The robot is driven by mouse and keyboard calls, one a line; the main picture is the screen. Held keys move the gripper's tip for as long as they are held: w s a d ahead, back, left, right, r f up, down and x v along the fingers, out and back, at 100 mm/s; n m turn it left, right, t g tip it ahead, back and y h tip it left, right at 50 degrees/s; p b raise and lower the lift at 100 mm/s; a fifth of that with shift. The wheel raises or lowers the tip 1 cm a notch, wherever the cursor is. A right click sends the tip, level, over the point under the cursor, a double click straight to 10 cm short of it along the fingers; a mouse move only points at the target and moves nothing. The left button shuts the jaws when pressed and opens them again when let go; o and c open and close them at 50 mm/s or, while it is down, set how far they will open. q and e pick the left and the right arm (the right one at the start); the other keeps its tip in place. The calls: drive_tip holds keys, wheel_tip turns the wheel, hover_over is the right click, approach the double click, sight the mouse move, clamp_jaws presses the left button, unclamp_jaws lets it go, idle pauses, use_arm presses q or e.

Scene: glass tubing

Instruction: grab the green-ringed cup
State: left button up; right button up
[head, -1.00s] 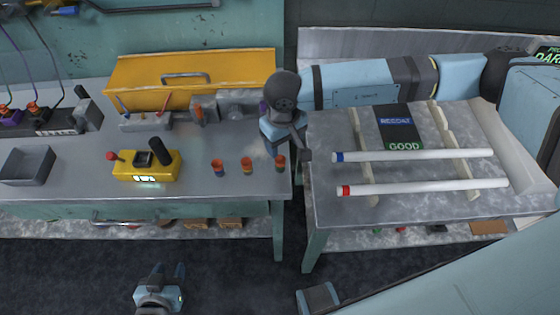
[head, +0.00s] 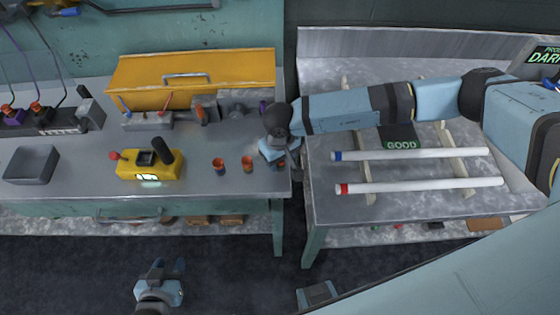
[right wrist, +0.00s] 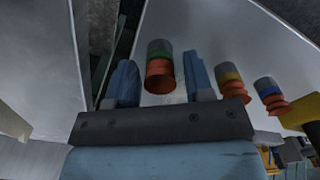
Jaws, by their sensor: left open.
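The green-ringed cup (right wrist: 159,66), orange with a grey end and a green band, shows in the right wrist view between the two fingers of my right gripper (right wrist: 160,62). There is a gap on both sides, so the fingers are open around it and not pressed on it. In the head view my right gripper (head: 281,156) is at the right edge of the left bench and mostly hides this cup. My left gripper (head: 168,269) is open and empty, low in front of the bench.
A yellow-ringed cup (right wrist: 230,78) and a blue-ringed cup (right wrist: 268,90) stand in a row beside the green-ringed one. A yellow device (head: 150,165) and a grey tray (head: 31,164) are further left. White tubes (head: 415,154) lie on the right bench.

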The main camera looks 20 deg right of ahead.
drive_tip(key=c, duration=0.7)
drive_tip(key=shift+r, duration=0.1)
